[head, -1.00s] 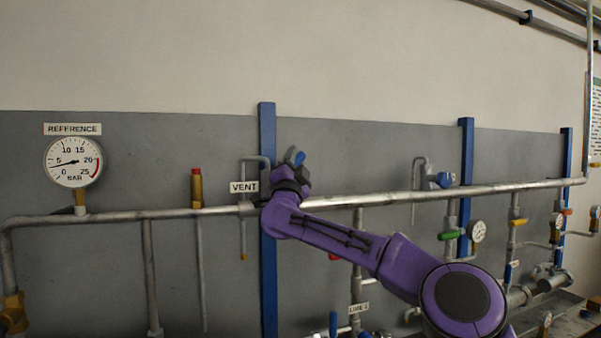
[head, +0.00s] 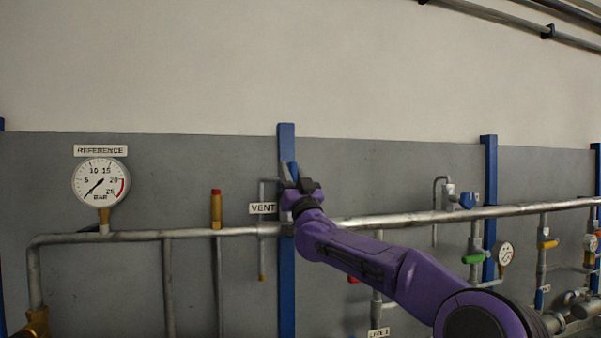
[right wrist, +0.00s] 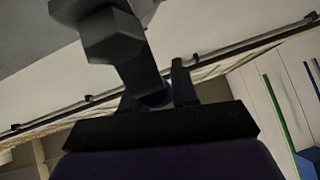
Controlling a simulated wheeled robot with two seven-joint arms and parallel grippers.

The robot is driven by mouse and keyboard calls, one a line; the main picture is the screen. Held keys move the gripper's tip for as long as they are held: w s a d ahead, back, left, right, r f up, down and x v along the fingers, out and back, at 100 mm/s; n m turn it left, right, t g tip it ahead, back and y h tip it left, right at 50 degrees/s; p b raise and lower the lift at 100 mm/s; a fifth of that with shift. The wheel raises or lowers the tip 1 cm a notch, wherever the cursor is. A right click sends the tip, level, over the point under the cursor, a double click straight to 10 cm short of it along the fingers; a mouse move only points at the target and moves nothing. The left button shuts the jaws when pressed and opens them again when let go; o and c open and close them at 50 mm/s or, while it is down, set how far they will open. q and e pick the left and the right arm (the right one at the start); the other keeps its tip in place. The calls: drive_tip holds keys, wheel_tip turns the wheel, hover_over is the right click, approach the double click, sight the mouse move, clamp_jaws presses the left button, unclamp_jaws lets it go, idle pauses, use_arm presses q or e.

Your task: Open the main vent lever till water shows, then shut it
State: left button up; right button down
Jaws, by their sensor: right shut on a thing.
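The vent lever (head: 291,171) shows as a small blue handle beside the VENT label (head: 263,208), mostly hidden by my right gripper (head: 299,186). That gripper is shut on the lever, above the main pipe. In the right wrist view, the dark fingers (right wrist: 182,82) stand close together with a bit of blue between them. The thin vent outlet tube (head: 262,245) hangs down left of the blue post, with a brass tip; I make out no water at it. The REFERENCE gauge (head: 100,183) has its needle pointing lower left, near 0. My left gripper is not in view.
The long main pipe (head: 410,219) runs across the wall. A red-capped brass valve (head: 216,208) stands left of the vent. A blue post (head: 286,290) is behind my gripper. Further right are a second vent pipe with a blue handle (head: 467,201), a green handle (head: 472,259) and gauges.

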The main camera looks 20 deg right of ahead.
drive_tip(key=shift+a+n+y, duration=0.2)
drive_tip(key=shift+n+y, duration=0.3)
drive_tip(key=shift+n, duration=0.1)
drive_tip(key=c, duration=0.9)
unclamp_jaws()
drive_tip(key=shift+c, duration=0.2)
drive_tip(key=shift+s+f+b, duration=0.1)
drive_tip(key=shift+f+b, duration=0.2)
drive_tip(key=b+v, duration=0.7)
drive_tip(key=v, duration=0.3)
drive_tip(key=shift+s+r, duration=0.1)
